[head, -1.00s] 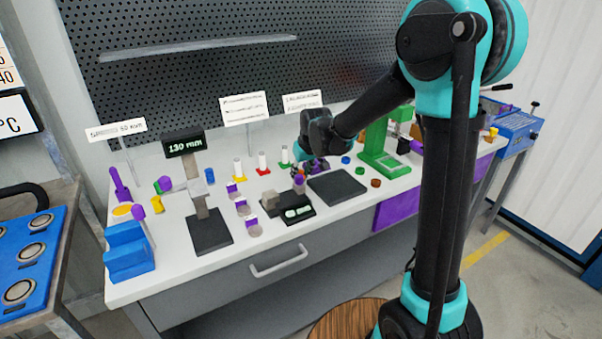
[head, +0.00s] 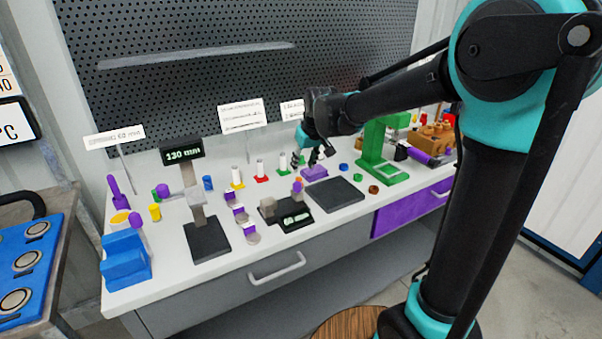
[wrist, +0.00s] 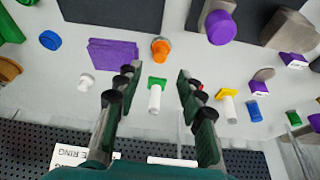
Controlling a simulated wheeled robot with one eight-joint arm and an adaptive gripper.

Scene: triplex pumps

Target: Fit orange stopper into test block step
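The orange stopper (wrist: 160,48) stands on the white bench, beside a flat purple block (wrist: 112,53) in the wrist view. In the head view the stopper is small, near the purple block (head: 314,172). A blue stepped block (head: 126,258) stands at the bench's left front corner; I cannot tell which block is the test block. My gripper (wrist: 158,74) is open and empty, pointing down above the bench; it also shows in the head view (head: 317,157). The stopper lies beyond the fingertips in the wrist view, not between them.
A white post on a green base (wrist: 155,94) shows between my fingers, and one on a yellow base (wrist: 228,105) to the right. A dark plate (head: 337,194), a scale (head: 297,220) and a green press (head: 382,172) stand nearby.

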